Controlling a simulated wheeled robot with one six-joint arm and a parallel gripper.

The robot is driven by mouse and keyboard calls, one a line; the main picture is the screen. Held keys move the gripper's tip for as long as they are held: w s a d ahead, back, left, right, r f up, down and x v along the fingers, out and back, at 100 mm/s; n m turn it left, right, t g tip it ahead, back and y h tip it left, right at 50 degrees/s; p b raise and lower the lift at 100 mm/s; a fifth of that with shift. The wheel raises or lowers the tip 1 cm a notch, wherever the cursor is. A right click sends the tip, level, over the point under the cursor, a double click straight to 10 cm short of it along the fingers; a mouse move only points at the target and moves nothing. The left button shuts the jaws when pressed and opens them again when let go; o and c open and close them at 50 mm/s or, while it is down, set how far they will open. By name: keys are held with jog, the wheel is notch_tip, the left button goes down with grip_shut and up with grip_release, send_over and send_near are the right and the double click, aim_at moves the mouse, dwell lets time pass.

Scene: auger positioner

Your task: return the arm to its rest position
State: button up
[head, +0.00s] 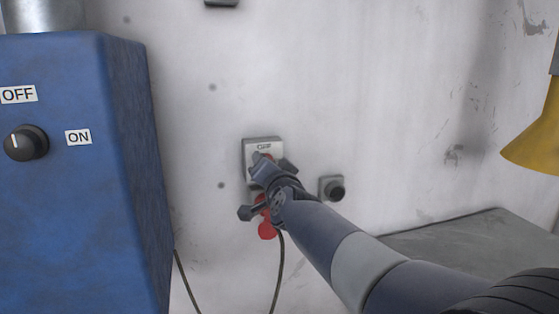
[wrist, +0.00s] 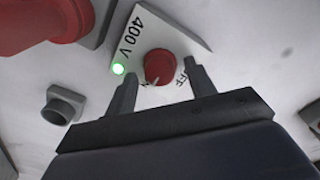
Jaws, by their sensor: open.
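My gripper (head: 272,163) is at the wall switch box (head: 250,144) in the head view, with my arm reaching in from the lower right. In the wrist view, my gripper (wrist: 160,72) is open, its two fingers on either side of a red round knob (wrist: 160,64). I cannot tell whether they touch it. The knob sits on a white plate (wrist: 135,28) marked "400 V". Its pale mark points to the lower left, near a partly hidden label. A green light (wrist: 118,69) on the plate is lit.
A blue cabinet (head: 75,220) with a black knob (head: 26,143) stands at the left. A red plug (head: 267,230) with a cable hangs below the switch box. A small grey wall fitting (head: 331,188) is to its right. A yellow object (head: 535,135) is at the right edge.

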jog(key=n+p, duration=0.2)
jog(key=n, duration=0.4)
jog(key=shift+n, duration=0.3)
jog(key=shift+s+f, duration=0.1)
